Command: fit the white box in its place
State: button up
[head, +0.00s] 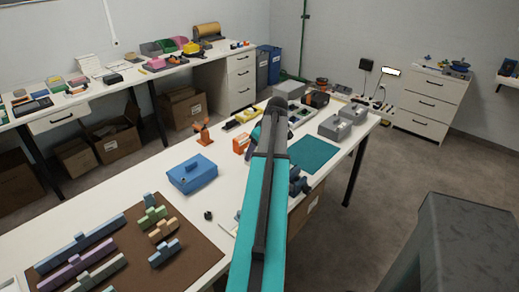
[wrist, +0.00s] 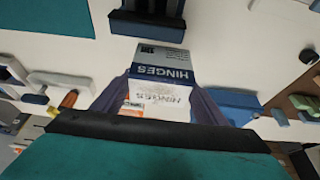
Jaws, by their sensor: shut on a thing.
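The white box (wrist: 160,92) shows in the wrist view, white with a navy band and the word HINGES. It sits between the two dark fingers of my gripper (wrist: 160,100), which is shut on it. The white tabletop lies beyond it. The near end of the box is hidden by my own wrist. In the head view my teal arm covers the box and most of the gripper. I cannot tell which spot is its place. A dark navy holder (wrist: 148,22) lies just past the box's far end in the wrist view.
On the table in the head view are a blue lidded box (head: 193,173), a brown mat (head: 130,258) with several coloured blocks, an orange item (head: 204,135), a teal mat (head: 315,154) and grey boxes (head: 335,127).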

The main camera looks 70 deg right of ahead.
jog(key=shift+w+r, duration=0.3)
jog(key=shift+r, duration=0.1)
jog(key=w+a+r+n+y, duration=0.1)
jog(key=w+a+r+n, duration=0.25)
jog(key=w+a, duration=1.1)
jog(key=w+a+r+n+y, duration=0.1)
jog(key=w+a+r+n, duration=0.3)
jog(key=w+a, duration=1.05)
jog(key=w+a+r+y, duration=0.1)
jog(key=w+a, duration=0.3)
jog(key=a, duration=0.6)
jog(key=w+a+r, duration=0.1)
jog(key=w+a, duration=0.4)
jog(key=a, duration=0.5)
jog(key=s+a+r+m+h, duration=0.1)
jog(key=a+m, duration=0.3)
jog(key=a, duration=1.3)
jog(key=shift+s+a+r+h, duration=0.15)
jog(key=shift+s+a+h, duration=0.1)
jog(key=shift+a+h, duration=0.1)
